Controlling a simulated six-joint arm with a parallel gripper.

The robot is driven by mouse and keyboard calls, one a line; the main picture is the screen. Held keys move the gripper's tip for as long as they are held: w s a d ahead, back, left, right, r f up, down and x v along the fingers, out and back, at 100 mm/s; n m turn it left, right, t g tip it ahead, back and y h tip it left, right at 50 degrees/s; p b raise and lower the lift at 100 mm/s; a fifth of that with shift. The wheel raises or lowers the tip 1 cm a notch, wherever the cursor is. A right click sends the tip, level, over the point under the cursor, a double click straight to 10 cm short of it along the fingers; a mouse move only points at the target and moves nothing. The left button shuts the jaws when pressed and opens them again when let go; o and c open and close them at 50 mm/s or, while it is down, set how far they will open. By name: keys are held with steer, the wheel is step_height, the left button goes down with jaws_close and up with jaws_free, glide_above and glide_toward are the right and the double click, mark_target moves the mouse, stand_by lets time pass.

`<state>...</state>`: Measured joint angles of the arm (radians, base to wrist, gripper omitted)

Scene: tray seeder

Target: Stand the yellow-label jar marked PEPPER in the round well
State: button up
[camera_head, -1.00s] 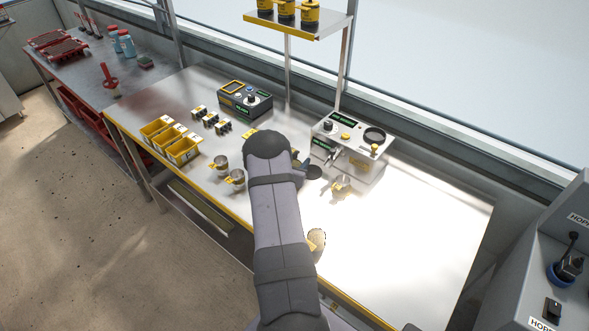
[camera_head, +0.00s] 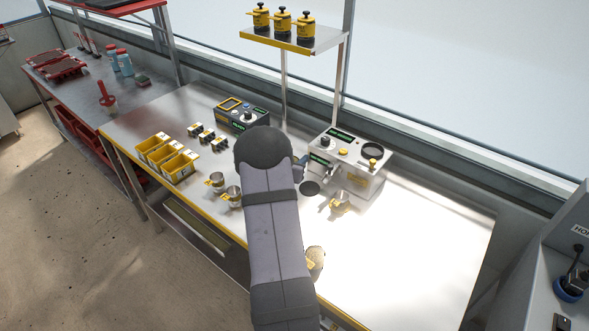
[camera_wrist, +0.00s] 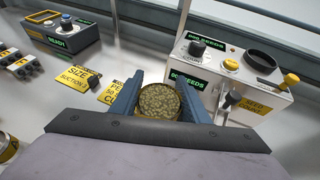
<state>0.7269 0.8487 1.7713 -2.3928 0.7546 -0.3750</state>
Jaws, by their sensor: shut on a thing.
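My gripper (camera_wrist: 159,98) has its two blue-grey fingers shut on a round jar (camera_wrist: 158,101) filled to the top with tan-green seeds. The jar's label does not show, so I cannot read its name. In the head view my arm hides the jar, and only a bit of blue finger shows beside the arm. A round black-rimmed opening (camera_wrist: 262,61) is on top of the white seed machine (camera_wrist: 238,83), right of the held jar. It also shows in the head view (camera_head: 373,151). Another seed-filled jar (camera_head: 316,258) stands near the table's front edge, partly behind my arm.
A dark disc (camera_head: 310,188) lies on the table before the machine. The table's right side is clear.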

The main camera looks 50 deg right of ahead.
steer(key=shift+r, duration=0.7)
steer(key=shift+s+a, duration=0.1)
